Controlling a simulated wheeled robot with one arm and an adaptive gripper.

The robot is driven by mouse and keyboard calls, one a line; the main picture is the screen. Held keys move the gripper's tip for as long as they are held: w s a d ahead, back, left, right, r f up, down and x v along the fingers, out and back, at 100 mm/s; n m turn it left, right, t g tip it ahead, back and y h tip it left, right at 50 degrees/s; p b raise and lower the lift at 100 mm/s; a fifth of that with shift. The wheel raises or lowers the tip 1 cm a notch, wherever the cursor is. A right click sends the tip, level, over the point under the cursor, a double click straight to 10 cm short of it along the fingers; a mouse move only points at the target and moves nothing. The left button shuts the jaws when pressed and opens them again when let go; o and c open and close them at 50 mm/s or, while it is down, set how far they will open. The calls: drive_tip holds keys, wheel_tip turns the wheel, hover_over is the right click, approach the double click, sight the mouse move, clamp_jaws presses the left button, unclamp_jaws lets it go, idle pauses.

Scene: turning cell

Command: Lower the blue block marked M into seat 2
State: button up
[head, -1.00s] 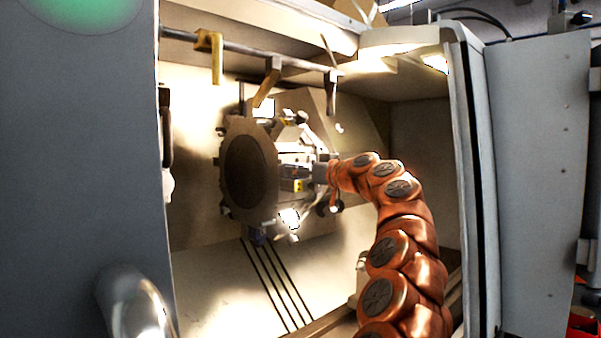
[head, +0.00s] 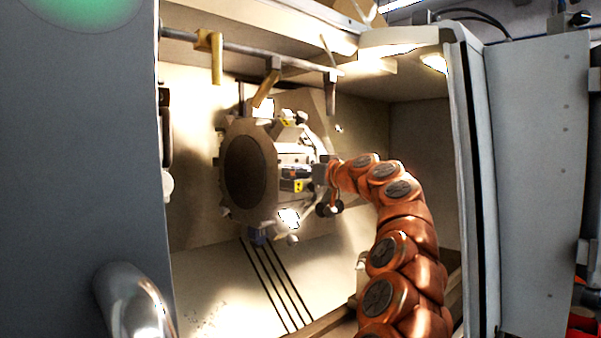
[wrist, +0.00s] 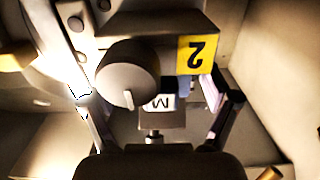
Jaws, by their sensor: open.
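The blue block marked M (wrist: 160,101) shows in the wrist view with its white M label upside down. It is at the holder beside the yellow plate of seat 2 (wrist: 197,55); how deep it sits I cannot tell. My gripper (wrist: 157,108) is open, with one finger on each side of the block and a gap visible on both sides. In the head view my gripper (head: 323,173) is at the right side of the turret (head: 246,172).
A round grey knob (wrist: 127,73) stands close to the block in the wrist view. A rail with hanging yellowish brackets (head: 215,55) runs above the turret. The door edge (head: 472,180) is right of my arm. The chamber floor (head: 215,290) is clear below.

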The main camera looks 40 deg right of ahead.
drive_tip(key=shift+s, duration=0.15)
drive_tip(key=s+d, duration=0.1)
drive_tip(key=s, duration=1)
drive_tip(key=shift+s+d, duration=0.3)
drive_tip(key=shift+d, duration=0.1)
idle(0.4)
